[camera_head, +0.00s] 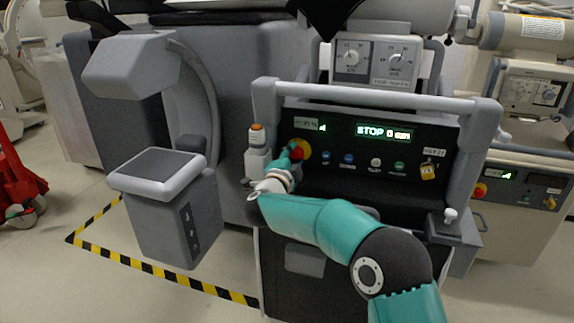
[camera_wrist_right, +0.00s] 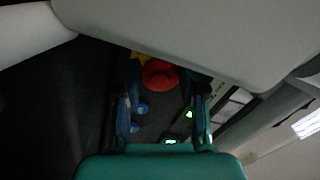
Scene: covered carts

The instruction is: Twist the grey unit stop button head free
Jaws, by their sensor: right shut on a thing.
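The grey unit (camera_head: 262,95) stands in the middle of the head view, with a dark front panel. Its red stop button head (camera_head: 296,155) sits on a yellow surround (camera_head: 305,145) at the panel's left end, partly hidden by my right gripper (camera_head: 290,153). In the right wrist view the red head (camera_wrist_right: 160,73) lies between the two fingers of my right gripper (camera_wrist_right: 162,85), which is shut on it. The panel's display (camera_head: 384,132) reads STOP. My left gripper is not in view.
An orange-topped part (camera_head: 257,135) stands just left of the button. A second unit (camera_head: 520,185) with its own red button is at the right.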

